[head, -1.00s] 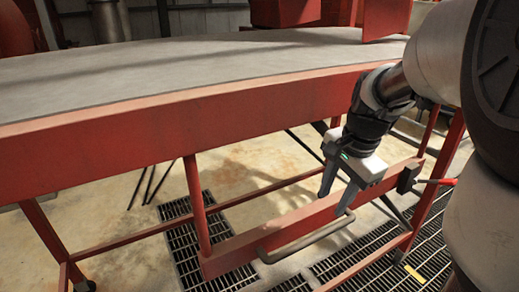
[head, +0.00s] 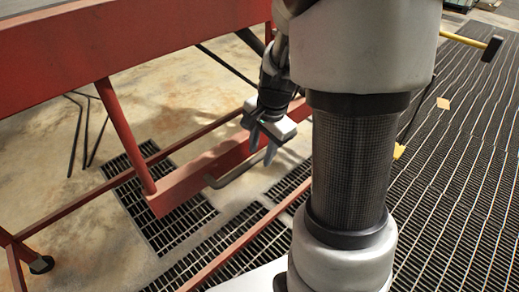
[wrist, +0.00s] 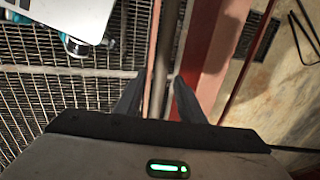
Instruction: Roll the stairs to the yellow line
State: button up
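The stairs (head: 135,50) are a red metal frame, seen only in part at the left of the head view. A low red beam (head: 175,190) carries a bent grey handle bar (head: 232,172). My gripper (head: 262,148) points down at the right end of this bar, its fingers apart. In the wrist view my gripper (wrist: 158,84) has a grey bar (wrist: 163,65) running between its two spread fingers; I cannot tell whether they touch it.
A black caster (head: 41,264) stands under the frame at lower left. Dark floor grating (head: 460,190) spreads open at the right. A yellow-handled tool (head: 490,47) shows at upper right. Thin black legs (head: 85,130) stand behind the frame. My arm hides the middle.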

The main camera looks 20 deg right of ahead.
grip_shut()
jog(key=shift+w+d, duration=0.25)
jog(key=shift+d, duration=0.45)
grip_release()
jog(key=shift+d, duration=0.1)
jog(key=shift+r, duration=0.2)
jog(key=s+r+p, duration=0.3)
jog(key=r+p, duration=0.1)
jog(key=r, duration=1.2)
jog(key=shift+s+d+r, duration=0.15)
jog(key=shift+d+r, duration=0.2)
jog(key=shift+d, duration=0.1)
